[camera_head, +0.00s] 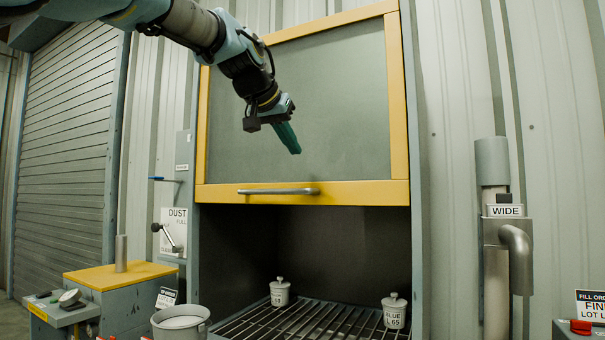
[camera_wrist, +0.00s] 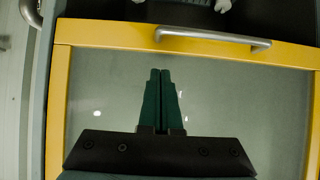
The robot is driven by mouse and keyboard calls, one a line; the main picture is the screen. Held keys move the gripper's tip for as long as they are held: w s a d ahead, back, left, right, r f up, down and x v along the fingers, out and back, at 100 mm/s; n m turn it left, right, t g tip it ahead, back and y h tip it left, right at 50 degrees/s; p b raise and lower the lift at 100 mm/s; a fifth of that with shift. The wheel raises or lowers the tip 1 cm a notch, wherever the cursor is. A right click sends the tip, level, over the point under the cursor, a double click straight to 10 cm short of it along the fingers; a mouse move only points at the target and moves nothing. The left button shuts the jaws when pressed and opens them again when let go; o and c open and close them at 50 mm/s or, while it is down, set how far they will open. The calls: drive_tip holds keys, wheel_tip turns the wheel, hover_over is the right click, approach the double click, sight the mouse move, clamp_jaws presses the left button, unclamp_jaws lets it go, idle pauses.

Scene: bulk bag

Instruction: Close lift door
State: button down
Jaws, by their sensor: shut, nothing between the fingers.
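The lift door (camera_head: 310,110) is a grey panel in a yellow frame. It is raised, and the cabinet opening below it is uncovered. Its metal bar handle (camera_head: 278,191) runs along the bottom yellow rail. In the wrist view the door panel (camera_wrist: 225,100) fills most of the picture, with the handle (camera_wrist: 212,38) near the top. My gripper (camera_head: 295,148) is in front of the panel, above the handle and apart from it. Its green fingers (camera_wrist: 161,75) are together and empty.
Inside the cabinet, two lidded white jars (camera_head: 280,292) (camera_head: 394,312) stand on a slatted rack (camera_head: 310,322). A grey bucket (camera_head: 180,322) stands at the front left. A pipe (camera_head: 495,260) with a WIDE sign is on the right wall.

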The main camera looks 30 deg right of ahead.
drive_tip(key=w+d+f+p, duration=0.2)
drive_tip(key=d+f, duration=0.2)
drive_tip(key=f, duration=0.3)
drive_tip(key=shift+w+d, duration=0.3)
wheel_tip(320, 180, down, 45)
drive_tip(key=b, duration=3.7)
drive_tip(key=shift+r+b, duration=0.1)
drive_tip(key=shift+b, duration=0.2)
